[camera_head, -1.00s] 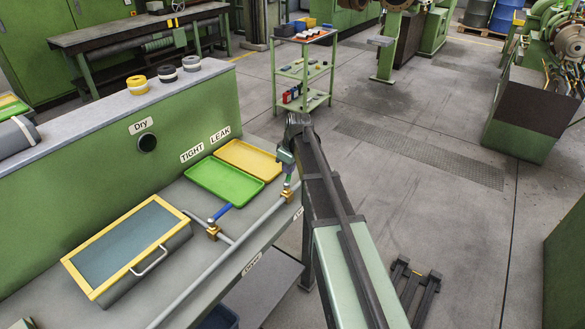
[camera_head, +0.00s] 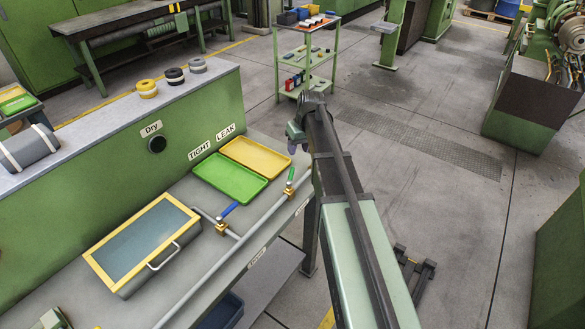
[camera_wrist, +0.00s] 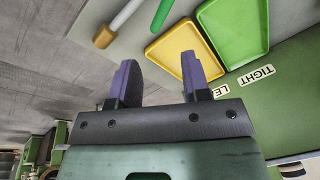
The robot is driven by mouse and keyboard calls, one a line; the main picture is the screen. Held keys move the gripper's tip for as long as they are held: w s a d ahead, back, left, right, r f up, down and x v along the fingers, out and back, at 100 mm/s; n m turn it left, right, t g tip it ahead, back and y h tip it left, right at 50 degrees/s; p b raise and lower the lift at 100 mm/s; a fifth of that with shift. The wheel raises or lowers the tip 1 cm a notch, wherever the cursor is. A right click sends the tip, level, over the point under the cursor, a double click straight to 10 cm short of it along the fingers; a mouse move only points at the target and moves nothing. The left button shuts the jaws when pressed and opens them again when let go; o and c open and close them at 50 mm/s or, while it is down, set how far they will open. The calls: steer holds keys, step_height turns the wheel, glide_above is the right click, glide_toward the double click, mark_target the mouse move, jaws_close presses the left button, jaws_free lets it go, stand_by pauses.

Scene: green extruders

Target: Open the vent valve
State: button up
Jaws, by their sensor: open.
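Two small valves with brass bodies sit on the grey pipework on the bench. One has a blue handle (camera_head: 228,209), the other a green handle (camera_head: 290,175) near the bench's right edge; no label tells which is the vent valve. My gripper (camera_head: 299,146) is above and beyond the green-handled valve, apart from it. In the wrist view my gripper (camera_wrist: 161,66) is open with two purple-grey fingers and nothing between them. The green handle (camera_wrist: 162,13) shows at the top there, beyond the fingertips, with a brass fitting (camera_wrist: 104,37) and pale pipe to its left.
A green tray (camera_head: 229,178) and a yellow tray (camera_head: 257,157) lie behind the valves, below the TIGHT and LEAK labels. A yellow-framed lidded box (camera_head: 143,245) stands at left. A tool trolley (camera_head: 305,60) stands behind. The floor at right is mostly free.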

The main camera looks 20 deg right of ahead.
mark_target(292, 173)
steer(key=f+m+b, duration=0.2)
steer(key=f+b, duration=0.1)
steer(key=a+f+m+b, duration=0.1)
steer(key=f+m+b, duration=0.1)
steer(key=f+b, duration=0.2)
steer(key=w+a+f+m+b, duration=0.1)
steer(key=f+m+b, duration=0.2)
steer(key=f, duration=0.1)
steer(key=shift+r, duration=0.15)
jaws_close()
